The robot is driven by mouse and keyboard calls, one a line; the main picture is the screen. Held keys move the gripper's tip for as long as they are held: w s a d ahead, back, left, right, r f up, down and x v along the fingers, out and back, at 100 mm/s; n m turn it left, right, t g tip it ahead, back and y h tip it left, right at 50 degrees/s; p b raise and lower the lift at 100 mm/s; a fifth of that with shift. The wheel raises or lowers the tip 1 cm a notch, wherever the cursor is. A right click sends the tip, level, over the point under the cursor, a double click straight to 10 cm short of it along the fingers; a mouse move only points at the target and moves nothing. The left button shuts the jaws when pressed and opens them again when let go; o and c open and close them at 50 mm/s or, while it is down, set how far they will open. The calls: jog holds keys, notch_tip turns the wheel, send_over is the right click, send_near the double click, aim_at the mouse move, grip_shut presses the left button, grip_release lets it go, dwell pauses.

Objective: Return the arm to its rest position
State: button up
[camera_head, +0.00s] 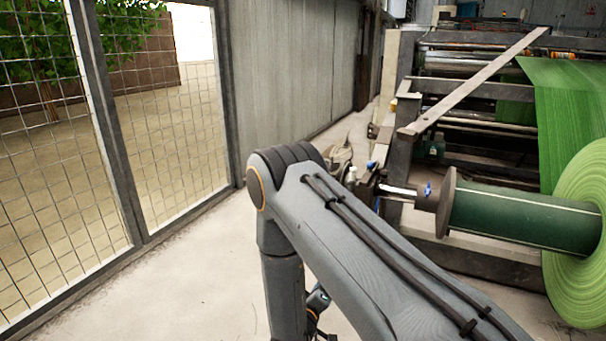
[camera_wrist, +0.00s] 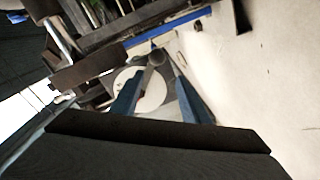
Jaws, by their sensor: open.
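My arm crosses the lower middle of the head view, bent at a grey joint, with its forearm hanging down. Behind the fingers is a round white disc-like thing (camera_wrist: 150,92), which I cannot name for sure.
A machine with a green roll (camera_head: 580,230) on a dark green core (camera_head: 520,218) stands at the right, close to my arm. A wire mesh fence (camera_head: 165,140) runs along the left. Pale floor (camera_head: 190,285) between them is clear.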

jog(key=s+a+r+m+g+y, duration=0.15)
jog(key=a+r+g+y, duration=0.5)
jog(key=a+r, duration=0.7)
jog(key=s+a+r+g+y, duration=0.25)
jog(key=s+r, duration=0.25)
jog(key=s, duration=0.5)
jog(key=s+a+r+g+y, duration=0.25)
jog(key=s+r, duration=0.25)
jog(key=s, duration=0.4)
jog(key=s+d+r+g+h, duration=0.1)
jog(key=s+d+r+g, duration=0.2)
jog(key=s, duration=0.6)
jog(key=s+d+r+g+h, duration=0.1)
jog(key=s+d+r, duration=0.2)
jog(key=s+d, duration=0.45)
jog(key=d+r+m+p, duration=0.1)
jog(key=d+r+p, duration=0.5)
jog(key=p, duration=0.5)
jog(key=s+d+r+m+h+p, duration=0.1)
jog(key=d+r+m+p, duration=0.1)
jog(key=d+r+p, duration=0.4)
jog(key=d+r+m+h+p, duration=0.1)
jog(key=d+r+p, duration=0.5)
jog(key=r+p, duration=0.7)
jog(key=m+p, duration=0.1)
jog(key=p, duration=0.3)
jog(key=shift+s+d+r+p, duration=0.2)
jog(key=shift+s+d+p, duration=0.05)
jog(key=shift+d+p, duration=0.1)
